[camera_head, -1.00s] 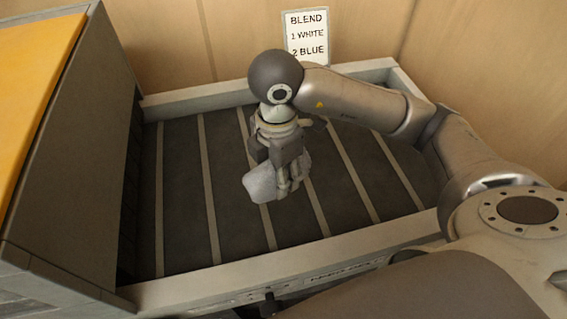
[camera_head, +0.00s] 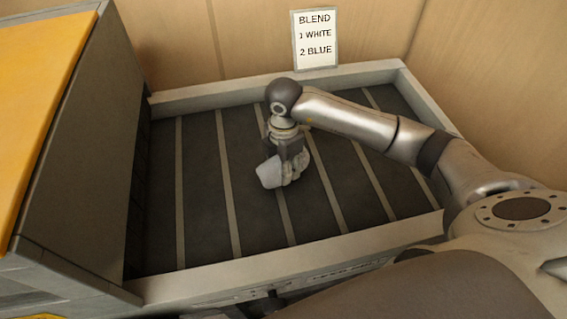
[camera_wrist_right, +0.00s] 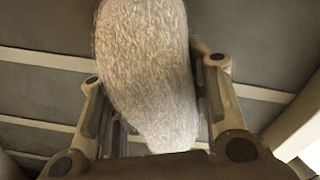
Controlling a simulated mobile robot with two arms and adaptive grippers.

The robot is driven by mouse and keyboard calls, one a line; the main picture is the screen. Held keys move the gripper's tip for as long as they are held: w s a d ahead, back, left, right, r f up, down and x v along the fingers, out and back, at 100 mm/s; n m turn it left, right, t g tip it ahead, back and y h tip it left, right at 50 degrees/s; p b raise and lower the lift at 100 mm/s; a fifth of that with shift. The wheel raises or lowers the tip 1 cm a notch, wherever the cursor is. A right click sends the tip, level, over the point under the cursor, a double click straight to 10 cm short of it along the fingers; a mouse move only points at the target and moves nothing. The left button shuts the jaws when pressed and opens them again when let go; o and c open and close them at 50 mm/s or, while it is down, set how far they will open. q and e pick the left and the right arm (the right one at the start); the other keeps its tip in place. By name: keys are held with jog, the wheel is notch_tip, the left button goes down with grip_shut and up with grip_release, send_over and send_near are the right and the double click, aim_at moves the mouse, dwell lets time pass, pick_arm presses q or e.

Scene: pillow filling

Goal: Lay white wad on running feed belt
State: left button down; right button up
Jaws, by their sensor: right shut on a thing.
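The white wad (camera_head: 270,173) is a pale, fibrous lump held in my right gripper (camera_head: 287,168) over the middle of the feed belt (camera_head: 200,200). The belt is dark with light cross strips. In the right wrist view the wad (camera_wrist_right: 148,65) sits between the two fingers of the gripper (camera_wrist_right: 155,110) and fills the gap, so the gripper is shut on it. The wad is low over the belt; I cannot tell whether it touches. My left gripper is not in view.
A pale rim (camera_head: 290,262) runs along the belt's near side. A grey housing with an orange top (camera_head: 40,70) stands at the belt's left end. A sign (camera_head: 315,40) reading "BLEND 1 WHITE 2 BLUE" stands behind the belt. The belt around the gripper is clear.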

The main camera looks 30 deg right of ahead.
jog(key=shift+f, duration=0.1)
jog(key=shift+f+b, duration=0.45)
jog(key=shift+f, duration=0.1)
jog(key=o, duration=1.1)
jog(key=shift+r, duration=0.1)
jog(key=shift+r+p, duration=0.45)
jog(key=shift+r, duration=0.05)
notch_tip(320, 180, up, 12)
jog(key=b, duration=0.1)
